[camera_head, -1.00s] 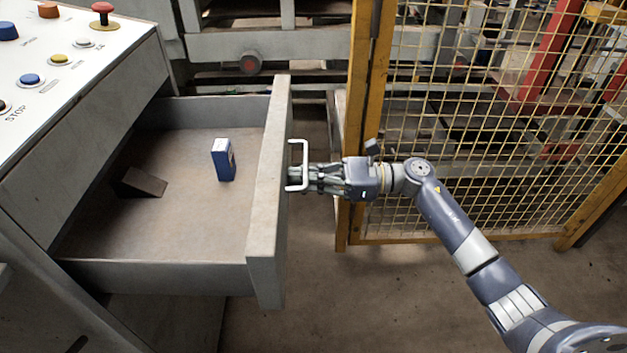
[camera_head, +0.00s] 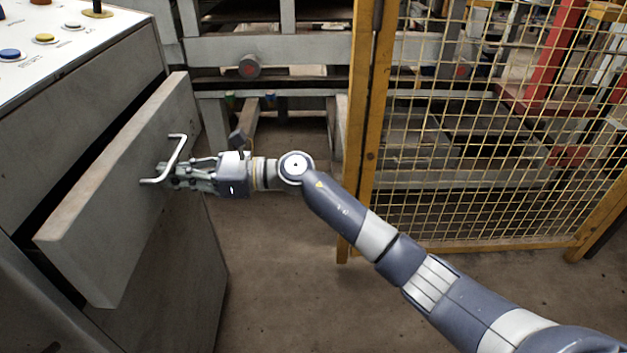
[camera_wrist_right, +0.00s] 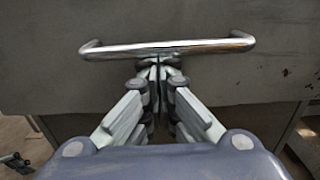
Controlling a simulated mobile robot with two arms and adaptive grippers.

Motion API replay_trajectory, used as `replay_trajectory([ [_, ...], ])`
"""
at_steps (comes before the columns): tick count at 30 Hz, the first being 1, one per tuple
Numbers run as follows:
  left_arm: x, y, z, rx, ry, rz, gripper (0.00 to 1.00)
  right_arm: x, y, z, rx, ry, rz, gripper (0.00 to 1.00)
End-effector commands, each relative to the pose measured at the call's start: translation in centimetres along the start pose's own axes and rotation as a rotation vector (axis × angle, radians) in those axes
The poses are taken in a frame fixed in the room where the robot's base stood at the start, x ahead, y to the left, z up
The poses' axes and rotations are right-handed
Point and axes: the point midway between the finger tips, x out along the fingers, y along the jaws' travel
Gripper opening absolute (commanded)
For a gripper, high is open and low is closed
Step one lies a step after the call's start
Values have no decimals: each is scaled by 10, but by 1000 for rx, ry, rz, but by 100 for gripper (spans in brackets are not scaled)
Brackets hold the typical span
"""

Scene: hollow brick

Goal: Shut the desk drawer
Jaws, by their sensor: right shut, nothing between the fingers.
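The grey desk drawer (camera_head: 120,190) stands slightly out from its cabinet, with a dark gap behind its front panel. Its inside is hidden now. A metal bar handle (camera_head: 178,150) is on the drawer front; it also crosses the upper part of the right wrist view (camera_wrist_right: 170,48). My right gripper (camera_head: 166,176) is shut and empty at the drawer front, beside the handle. In the right wrist view its closed fingertips (camera_wrist_right: 158,70) lie just below the handle bar and seem to meet the panel; contact is not certain. My left gripper is not in view.
The control panel (camera_head: 85,55) with buttons is above the drawer. A yellow-framed mesh fence (camera_head: 470,140) stands behind my right arm. Metal machine frames (camera_head: 300,48) are at the back. The floor (camera_head: 270,290) in front of the drawer is clear.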

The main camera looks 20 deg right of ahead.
Motion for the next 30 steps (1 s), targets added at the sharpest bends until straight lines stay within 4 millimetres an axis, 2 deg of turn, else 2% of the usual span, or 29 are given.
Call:
replay_trajectory([
  [1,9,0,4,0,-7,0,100,9,0,-2,-1,-2,1,0],
  [6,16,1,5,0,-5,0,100,31,0,-1,-1,-2,0,0],
  [10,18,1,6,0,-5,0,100,40,0,-1,0,-1,1,0],
  [17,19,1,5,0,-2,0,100,46,0,0,0,-1,-1,0],
  [30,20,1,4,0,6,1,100,45,-1,2,-2,-6,-2,0],
])
